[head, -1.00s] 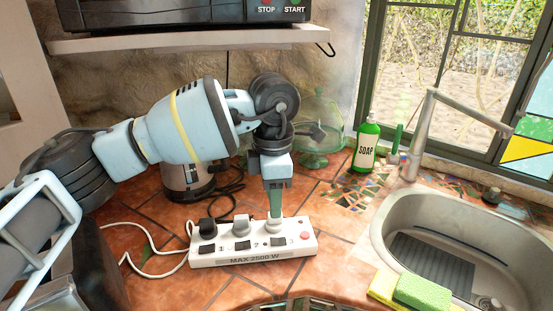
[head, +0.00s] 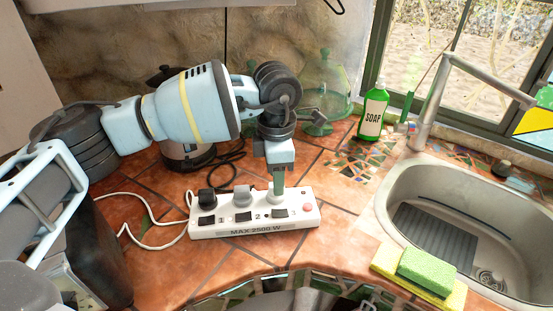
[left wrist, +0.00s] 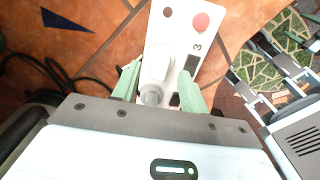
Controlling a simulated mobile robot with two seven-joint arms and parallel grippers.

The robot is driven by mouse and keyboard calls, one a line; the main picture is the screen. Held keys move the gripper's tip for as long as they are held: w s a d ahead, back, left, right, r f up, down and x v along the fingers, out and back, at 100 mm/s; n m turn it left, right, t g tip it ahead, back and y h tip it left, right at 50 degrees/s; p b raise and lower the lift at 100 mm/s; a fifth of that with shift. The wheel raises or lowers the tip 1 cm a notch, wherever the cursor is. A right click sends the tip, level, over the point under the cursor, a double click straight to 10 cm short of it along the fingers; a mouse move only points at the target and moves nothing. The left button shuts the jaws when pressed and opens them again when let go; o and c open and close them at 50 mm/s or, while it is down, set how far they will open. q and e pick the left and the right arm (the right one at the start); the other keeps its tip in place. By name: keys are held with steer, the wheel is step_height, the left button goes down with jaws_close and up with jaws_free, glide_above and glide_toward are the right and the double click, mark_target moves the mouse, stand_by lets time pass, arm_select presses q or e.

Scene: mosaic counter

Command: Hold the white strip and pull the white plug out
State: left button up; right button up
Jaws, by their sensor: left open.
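The white power strip (head: 254,232), marked MAX 2500 W, lies on the tiled counter. A black plug (head: 207,200), a grey plug (head: 242,198) and a white plug (head: 274,198) stand in its sockets, the white one in socket 3. My left gripper (head: 278,184) points down over the white plug. In the left wrist view its green fingers are open, one on each side of the white plug (left wrist: 157,68); I cannot tell whether either touches it. A red button (left wrist: 201,22) sits at the strip's end. My right gripper is not clearly seen.
A white cord (head: 150,245) runs left from the strip. A dark kettle (head: 180,155) and a glass dome (head: 325,90) stand behind my left arm. The soap bottle (head: 372,112), sink (head: 385,205) and green sponge (head: 427,266) are to the right.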

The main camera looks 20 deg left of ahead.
arm_select(q)
steer(key=shift+f, duration=0.95)
arm_select(e)
steer(key=shift+w+r, duration=0.1)
steer(key=shift+w, duration=0.3)
